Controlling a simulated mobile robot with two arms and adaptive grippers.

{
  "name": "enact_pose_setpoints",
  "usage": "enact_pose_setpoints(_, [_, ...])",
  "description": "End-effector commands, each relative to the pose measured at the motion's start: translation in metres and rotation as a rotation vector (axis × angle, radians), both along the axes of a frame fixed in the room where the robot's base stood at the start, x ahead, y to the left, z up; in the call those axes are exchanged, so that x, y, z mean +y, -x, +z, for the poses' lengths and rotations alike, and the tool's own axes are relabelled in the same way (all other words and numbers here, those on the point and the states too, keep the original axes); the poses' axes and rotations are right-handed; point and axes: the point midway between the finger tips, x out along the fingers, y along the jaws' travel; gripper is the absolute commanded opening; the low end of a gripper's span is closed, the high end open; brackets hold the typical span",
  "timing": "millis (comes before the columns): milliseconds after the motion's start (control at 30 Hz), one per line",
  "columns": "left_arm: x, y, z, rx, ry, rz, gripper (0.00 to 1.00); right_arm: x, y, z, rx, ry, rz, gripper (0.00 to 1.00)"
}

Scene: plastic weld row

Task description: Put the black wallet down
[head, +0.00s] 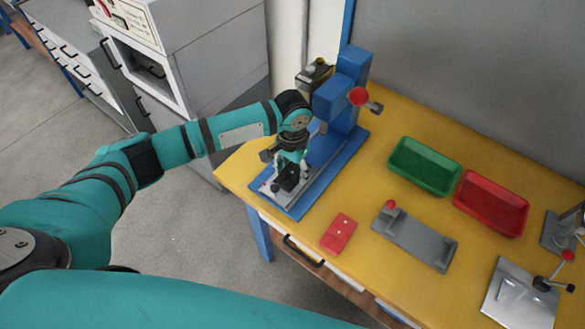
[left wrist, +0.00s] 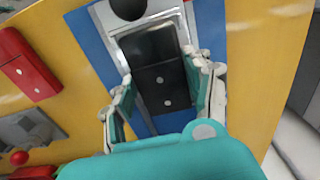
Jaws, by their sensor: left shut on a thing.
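The wallet is at the silver metal holder (head: 272,190) on the blue base (head: 323,169) of the press. In the left wrist view the holder's rim (left wrist: 116,22) frames the wallet's far part. I cannot tell whether the wallet touches the holder's floor. My right gripper is not in view.
A red wallet-like piece (head: 339,232) lies on the yellow table (head: 400,118). The blue press column (head: 346,85) with a red knob stands behind my gripper. A grey fixture (head: 415,240), a green bin (head: 424,166), a red bin (head: 491,203) and a metal plate (head: 515,298) are to the right.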

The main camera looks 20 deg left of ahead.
Motion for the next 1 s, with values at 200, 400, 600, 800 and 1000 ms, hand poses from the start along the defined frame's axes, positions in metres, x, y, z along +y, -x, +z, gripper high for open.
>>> enact_pose_setpoints(200, [0.000,0.000,-0.001,0.000,0.001,0.000,0.20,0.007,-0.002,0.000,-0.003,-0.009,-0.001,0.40])
enact_pose_setpoints(400, [0.000,0.000,-0.002,-0.001,0.000,0.000,0.73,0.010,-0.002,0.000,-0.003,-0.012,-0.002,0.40])
enact_pose_setpoints(600, [0.000,0.000,-0.002,-0.001,0.000,0.000,0.75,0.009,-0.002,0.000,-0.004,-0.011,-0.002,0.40])
enact_pose_setpoints(800, [-0.001,-0.001,0.006,-0.002,0.002,0.000,0.75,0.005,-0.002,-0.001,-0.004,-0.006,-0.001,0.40])
enact_pose_setpoints(1000, [-0.001,-0.001,0.043,-0.005,0.003,-0.001,0.75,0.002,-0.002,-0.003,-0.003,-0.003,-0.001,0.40])
